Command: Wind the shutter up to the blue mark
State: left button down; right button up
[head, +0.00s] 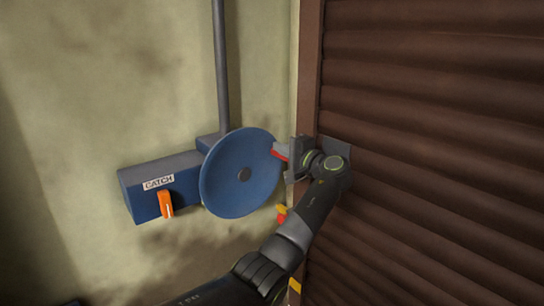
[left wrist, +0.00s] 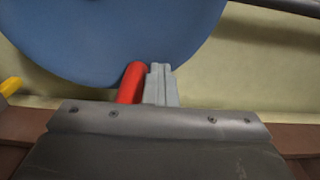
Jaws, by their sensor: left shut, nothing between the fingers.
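The brown slatted shutter (head: 430,110) fills the right side of the head view. A blue disc wheel (head: 228,185) stands on the wall left of it, with a red handle (head: 281,151) at its right rim. My left gripper (head: 285,150) is at that handle. In the left wrist view its fingers (left wrist: 161,82) are shut together with nothing between them, and the red handle (left wrist: 131,83) is beside them on the left, not between them. The blue wheel (left wrist: 115,35) shows behind. I see no blue mark. My right gripper is out of view.
A blue-grey box (head: 137,203) labelled CATCH, with an orange lever (head: 166,204) pointing down, is left of the wheel. A grey vertical pipe (head: 221,70) rises above the wheel. A yellow piece (head: 282,209) shows beside my arm and the shutter frame.

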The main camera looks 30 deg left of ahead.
pick_arm(q)
jog(key=f+b, duration=0.1)
jog(key=w+f+b, duration=0.1)
jog(key=f, duration=0.1)
jog(key=w+d+f+b, duration=0.1)
jog(key=f+b, duration=0.1)
notch_tip(320, 180, down, 5)
jog(key=b, duration=0.4)
jog(key=shift+f, duration=0.2)
jog(key=f, duration=0.1)
jog(key=s+f, duration=0.1)
jog(key=f, duration=0.1)
jog(key=s+a+f, duration=0.1)
jog(key=shift+f, duration=0.3)
jog(key=s+f, duration=0.1)
jog(key=s+a+f+p, duration=0.1)
jog(key=s, duration=0.1)
jog(key=shift+s+a+f, duration=0.2)
jog(key=shift+s+f, duration=0.05)
jog(key=shift+f, duration=0.15)
jog(key=shift+s+a+f+p, duration=0.3)
jog(key=shift+s+f+p, duration=0.1)
jog(key=shift+s, duration=0.2)
jog(key=shift+s, duration=0.15)
